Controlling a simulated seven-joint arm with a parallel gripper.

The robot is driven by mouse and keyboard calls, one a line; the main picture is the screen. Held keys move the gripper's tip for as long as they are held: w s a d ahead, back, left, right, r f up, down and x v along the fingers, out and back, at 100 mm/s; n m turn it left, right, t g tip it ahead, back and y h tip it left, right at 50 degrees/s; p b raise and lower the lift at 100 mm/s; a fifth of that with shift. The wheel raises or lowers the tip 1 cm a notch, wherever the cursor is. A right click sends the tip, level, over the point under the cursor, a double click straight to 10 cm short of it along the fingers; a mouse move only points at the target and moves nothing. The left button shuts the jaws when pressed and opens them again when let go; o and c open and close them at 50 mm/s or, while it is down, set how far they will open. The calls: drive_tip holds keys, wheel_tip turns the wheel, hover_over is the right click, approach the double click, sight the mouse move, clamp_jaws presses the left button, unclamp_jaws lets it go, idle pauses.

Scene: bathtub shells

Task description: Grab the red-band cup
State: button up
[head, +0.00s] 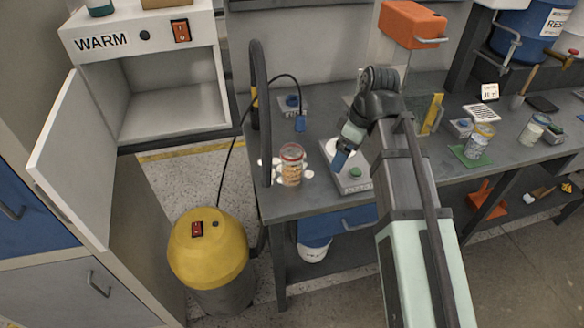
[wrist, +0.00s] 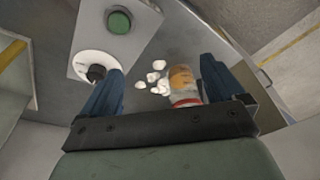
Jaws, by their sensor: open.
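The red-band cup (head: 291,164) stands on the grey bench near its front left corner in the head view. It is clear, with a red band at the rim and an orange label. My gripper (head: 341,158) is to the right of the cup and apart from it, over a grey device. In the wrist view the cup (wrist: 183,86) shows just left of the right-hand finger, and the open fingers of my gripper (wrist: 160,92) have nothing held between them. Part of the cup's red end is hidden behind the gripper's crossbar.
White pieces (wrist: 156,77) lie beside the cup. The grey device (head: 355,187) with a green button stands right of it. A dark hose (head: 259,110) rises left of the cup. Other cups (head: 479,140) stand farther right. A yellow canister (head: 208,247) stands on the floor.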

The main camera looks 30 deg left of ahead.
drive_tip(key=y, duration=0.2)
approach(292, 159)
drive_tip(key=w, duration=0.3)
drive_tip(key=shift+n, duration=0.3)
drive_tip(key=shift+a+x, duration=0.2)
drive_tip(key=shift+x, duration=6.4)
drive_tip(key=shift+s+r, duration=0.1)
drive_tip(key=c, duration=1.1)
drive_tip(key=shift+r, duration=0.15)
